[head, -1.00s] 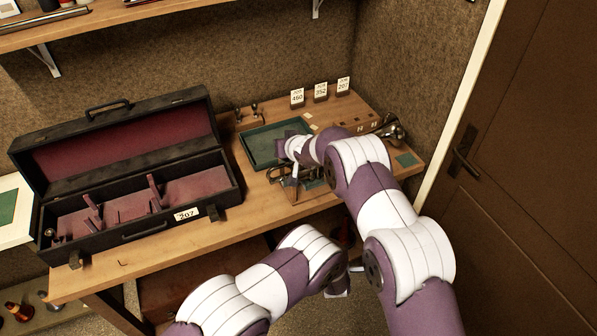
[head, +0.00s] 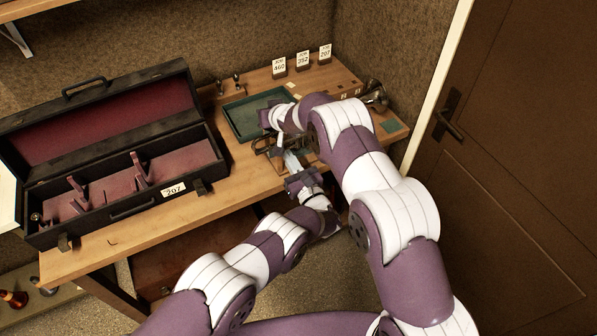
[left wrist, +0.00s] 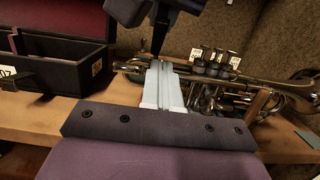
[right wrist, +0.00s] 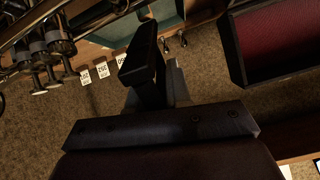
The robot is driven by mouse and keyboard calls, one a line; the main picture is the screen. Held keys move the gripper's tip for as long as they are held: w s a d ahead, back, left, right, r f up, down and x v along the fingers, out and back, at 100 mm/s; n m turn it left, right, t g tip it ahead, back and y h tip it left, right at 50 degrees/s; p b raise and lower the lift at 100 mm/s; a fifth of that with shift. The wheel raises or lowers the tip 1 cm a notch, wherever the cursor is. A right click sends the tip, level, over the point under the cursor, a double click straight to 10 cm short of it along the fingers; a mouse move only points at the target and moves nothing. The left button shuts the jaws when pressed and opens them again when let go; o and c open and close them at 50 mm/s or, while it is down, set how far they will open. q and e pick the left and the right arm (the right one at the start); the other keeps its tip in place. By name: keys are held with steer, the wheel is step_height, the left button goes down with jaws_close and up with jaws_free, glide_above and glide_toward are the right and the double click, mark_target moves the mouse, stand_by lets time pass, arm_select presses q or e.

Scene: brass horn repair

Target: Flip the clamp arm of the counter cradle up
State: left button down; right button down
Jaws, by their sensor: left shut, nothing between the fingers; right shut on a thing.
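A brass trumpet (left wrist: 230,82) lies at the counter's front edge; it also shows in the head view (head: 264,143) and upside down in the right wrist view (right wrist: 45,42). A wooden support (left wrist: 257,106) stands at it, seemingly part of the counter cradle. I cannot make out the clamp arm. My left gripper (head: 291,160) is shut and empty at the trumpet; its pale fingers (left wrist: 163,85) overlap the tubing in the left wrist view, contact unclear. My right gripper (right wrist: 153,92) is shut on a dark, blocky thing (right wrist: 144,62) above the counter; what it is I cannot tell.
A green tray (head: 232,108) lies behind the trumpet. An open black case (head: 120,205) with red lining fills the counter's left. Job cards (head: 303,61) stand at the back. My right arm covers much of the counter's right side. A door (head: 520,150) is at right.

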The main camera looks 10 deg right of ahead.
steer(key=shift+a+f, duration=0.1)
arm_select(q)
steer(key=shift+w+a+r, duration=0.3)
steer(key=shift+w+r, duration=0.6)
steer(key=shift+w, duration=0.05)
steer(key=shift+w+a+r, duration=0.3)
steer(key=shift+w+r, duration=0.6)
steer(key=shift+w, duration=0.05)
